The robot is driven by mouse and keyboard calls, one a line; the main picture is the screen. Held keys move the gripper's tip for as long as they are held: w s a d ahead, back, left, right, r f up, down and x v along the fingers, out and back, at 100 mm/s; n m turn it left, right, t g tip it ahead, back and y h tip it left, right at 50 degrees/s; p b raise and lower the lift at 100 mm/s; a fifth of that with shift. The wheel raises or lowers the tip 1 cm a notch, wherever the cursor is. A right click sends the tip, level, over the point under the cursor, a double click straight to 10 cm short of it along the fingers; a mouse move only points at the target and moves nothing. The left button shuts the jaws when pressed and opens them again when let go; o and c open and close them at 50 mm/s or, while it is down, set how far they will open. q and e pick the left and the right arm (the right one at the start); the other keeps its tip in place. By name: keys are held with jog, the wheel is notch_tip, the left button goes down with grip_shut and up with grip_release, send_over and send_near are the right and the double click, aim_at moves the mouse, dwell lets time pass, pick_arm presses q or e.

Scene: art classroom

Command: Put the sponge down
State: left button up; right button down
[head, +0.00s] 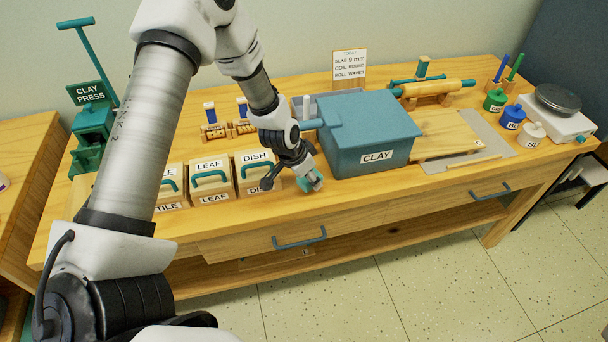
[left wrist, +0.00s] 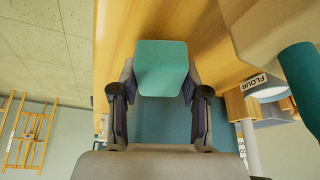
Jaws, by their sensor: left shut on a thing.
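The sponge is a small teal block (left wrist: 161,68), held between the two dark fingers of my left gripper (left wrist: 160,95) in the left wrist view. In the head view my left gripper (head: 312,182) points down near the front edge of the wooden table (head: 350,192). There the sponge (head: 316,180) shows only as a small teal patch at the fingertips. It is between the DISH box and the blue CLAY bin. I cannot tell whether its underside touches the table. My right gripper is not seen.
The lidded CLAY bin (head: 372,130) stands close on the right. The DISH box (head: 252,172) and LEAF box (head: 210,182) stand close on the left. A wooden board (head: 445,130), a rolling pin (head: 435,89) and a scale (head: 556,112) are farther right. A narrow front strip is bare.

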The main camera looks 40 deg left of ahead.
pick_arm(q)
jog(key=shift+w+f, duration=0.15)
jog(key=shift+f, duration=0.6)
jog(key=shift+w+r, duration=0.1)
jog(key=o, duration=1.3)
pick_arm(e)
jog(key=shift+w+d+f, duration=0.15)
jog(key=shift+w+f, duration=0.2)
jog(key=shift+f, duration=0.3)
